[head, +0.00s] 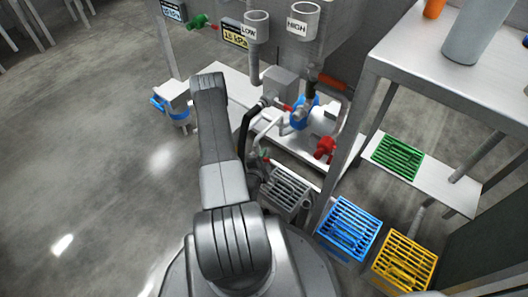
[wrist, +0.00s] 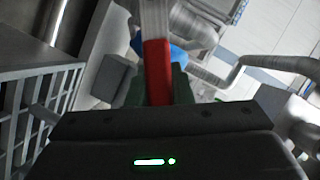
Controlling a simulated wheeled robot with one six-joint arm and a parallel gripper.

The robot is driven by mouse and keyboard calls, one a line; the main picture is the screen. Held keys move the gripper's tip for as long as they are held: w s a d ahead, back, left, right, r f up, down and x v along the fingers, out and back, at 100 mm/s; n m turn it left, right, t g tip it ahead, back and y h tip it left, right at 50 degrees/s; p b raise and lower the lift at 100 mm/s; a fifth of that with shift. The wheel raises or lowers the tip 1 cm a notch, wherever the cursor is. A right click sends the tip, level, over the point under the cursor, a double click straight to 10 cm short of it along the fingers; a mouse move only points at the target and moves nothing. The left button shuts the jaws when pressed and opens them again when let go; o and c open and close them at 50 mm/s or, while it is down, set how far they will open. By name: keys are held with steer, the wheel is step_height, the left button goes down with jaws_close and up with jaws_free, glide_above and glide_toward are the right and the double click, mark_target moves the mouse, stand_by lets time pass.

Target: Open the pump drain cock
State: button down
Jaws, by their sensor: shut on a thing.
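A red lever (wrist: 157,72) stands upright in the middle of the wrist view, with a pale grey bar above it. It appears to be the drain cock's handle; the cock's body is not clear. My gripper (wrist: 157,92) is shut on this lever, with a dark green finger on each side. The blue and grey pump (head: 300,114) stands on a white base in the head view. Its blue part also shows behind the lever in the wrist view (wrist: 178,54). In the head view my arm hides much of the gripper, low beside the pump.
A grey slatted crate (head: 287,190) is close to my gripper. Blue (head: 349,228), yellow (head: 405,262) and green (head: 397,157) crates are to the right. A steel table (head: 430,58) stands at right. LOW (head: 257,27) and HIGH (head: 303,20) pipes rise behind. Open floor lies left.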

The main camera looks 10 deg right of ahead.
steer(key=shift+w+a+r+n+g, duration=0.2)
steer(key=shift+w+r+n+g, duration=0.1)
steer(key=shift+r+n, duration=0.25)
steer(key=shift+f, duration=0.1)
steer(key=c, duration=1.3)
jaws_free()
steer(key=p+v, duration=0.4)
steer(key=v, duration=1)
steer(key=shift+w+d, duration=0.1)
steer(key=b+x, duration=0.3)
steer(key=x, duration=1)
steer(key=shift+w+d+f+b, duration=0.1)
steer(key=shift+w+d+b, duration=0.05)
steer(key=shift+w+b, duration=0.2)
